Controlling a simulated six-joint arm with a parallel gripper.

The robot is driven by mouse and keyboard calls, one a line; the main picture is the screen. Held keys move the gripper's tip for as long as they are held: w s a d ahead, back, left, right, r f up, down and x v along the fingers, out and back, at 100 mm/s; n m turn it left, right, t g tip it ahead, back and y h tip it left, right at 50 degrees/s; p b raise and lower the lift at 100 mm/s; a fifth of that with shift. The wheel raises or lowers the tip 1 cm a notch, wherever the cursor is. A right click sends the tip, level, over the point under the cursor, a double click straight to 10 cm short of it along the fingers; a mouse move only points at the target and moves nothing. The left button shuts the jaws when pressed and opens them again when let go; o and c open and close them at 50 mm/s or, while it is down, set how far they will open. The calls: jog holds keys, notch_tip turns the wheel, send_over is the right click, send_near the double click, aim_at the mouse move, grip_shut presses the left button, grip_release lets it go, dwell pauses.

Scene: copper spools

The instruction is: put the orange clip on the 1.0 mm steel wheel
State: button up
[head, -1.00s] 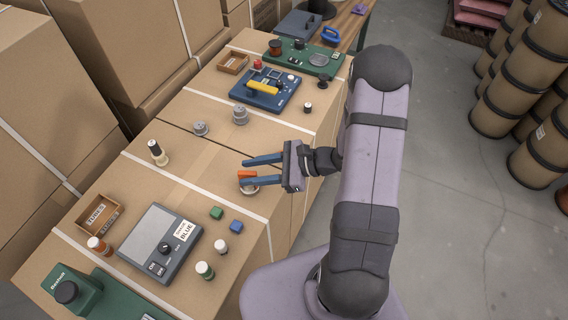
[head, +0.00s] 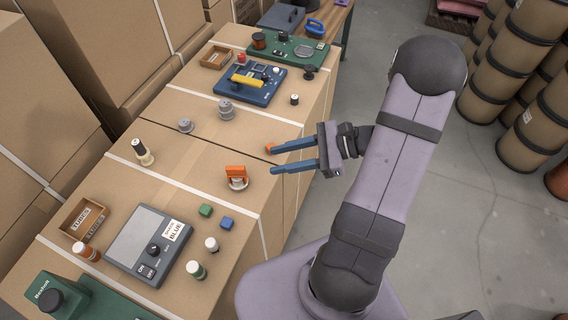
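The orange clip (head: 236,171) stands on a small pale round wheel (head: 237,185) on the cardboard top, near its right edge. The clip seems to rest on or around this wheel; the exact fit is too small to tell. No size marking on the wheel can be read. My gripper (head: 272,159) is open, its two blue fingers apart with nothing between them. It is to the right of the clip and clear of it. Two grey metal wheels or stacks, a larger one (head: 226,110) and a smaller one (head: 185,126), stand farther back.
A small orange piece (head: 269,148) shows at the upper fingertip; whether they touch is unclear. Green (head: 205,210) and blue (head: 227,223) blocks, a grey scale (head: 130,240), small spools and a wooden tray (head: 68,222) lie in front. A blue device (head: 258,97) is behind.

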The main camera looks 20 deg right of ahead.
jog(key=s+a+n+g+h, duration=0.1)
jog(key=s+n+h, duration=0.4)
jog(key=n, duration=0.5)
jog(key=s+a+n+g+h, duration=0.2)
jog(key=s+n+g+h, duration=0.2)
jog(key=n+h, duration=0.3)
jog(key=s+n, duration=0.1)
jog(key=n, duration=0.3)
jog(key=shift+a+f+n+h, duration=0.15)
jog(key=shift+f+n+h, duration=0.15)
jog(key=shift+f, duration=0.1)
